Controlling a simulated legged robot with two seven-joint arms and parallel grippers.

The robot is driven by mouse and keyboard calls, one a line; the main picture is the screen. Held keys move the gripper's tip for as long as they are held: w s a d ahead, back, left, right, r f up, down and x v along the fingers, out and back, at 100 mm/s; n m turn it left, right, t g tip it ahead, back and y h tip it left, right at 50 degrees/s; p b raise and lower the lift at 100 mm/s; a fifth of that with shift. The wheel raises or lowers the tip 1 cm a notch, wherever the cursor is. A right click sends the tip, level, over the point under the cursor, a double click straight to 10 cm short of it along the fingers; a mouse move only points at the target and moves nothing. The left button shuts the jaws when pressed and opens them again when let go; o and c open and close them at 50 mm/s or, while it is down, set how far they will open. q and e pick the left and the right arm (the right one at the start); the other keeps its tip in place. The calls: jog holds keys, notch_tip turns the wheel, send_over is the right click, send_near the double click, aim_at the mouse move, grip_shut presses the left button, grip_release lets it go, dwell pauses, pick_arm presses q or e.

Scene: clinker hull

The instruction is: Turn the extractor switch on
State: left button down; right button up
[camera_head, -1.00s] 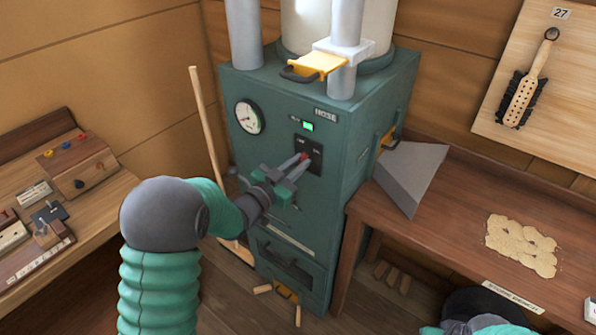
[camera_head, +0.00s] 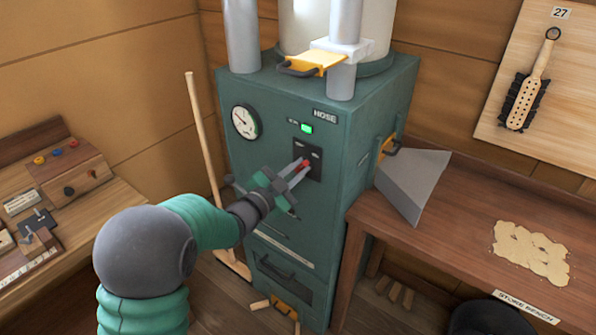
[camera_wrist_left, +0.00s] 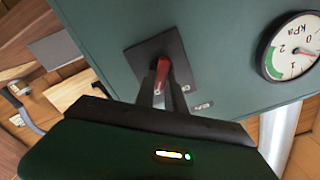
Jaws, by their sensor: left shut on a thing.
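The extractor (camera_head: 270,190) is a tall green cabinet in the middle of the head view. Its switch has a red lever (camera_head: 305,163) on a black plate (camera_head: 314,172) on the front face. My left gripper (camera_head: 300,169) is at the plate, its grey fingers shut on the red lever. The lever (camera_wrist_left: 162,75) shows between the fingers in the left wrist view, against its dark plate (camera_wrist_left: 180,62). A green lamp (camera_head: 307,128) above the plate is lit. My right gripper is not in view.
A round gauge (camera_head: 244,122) sits left of the switch. A yellow gate with a dark handle (camera_head: 315,63) is on the upper pipe. A broom handle (camera_head: 205,150) leans left of the cabinet. A bench (camera_head: 460,235) with shavings (camera_head: 530,250) stands right.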

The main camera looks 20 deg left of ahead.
pick_arm(q)
jog(key=c, duration=1.4)
grip_release()
jog(key=v, duration=1.7)
jog(key=shift+w, duration=0.1)
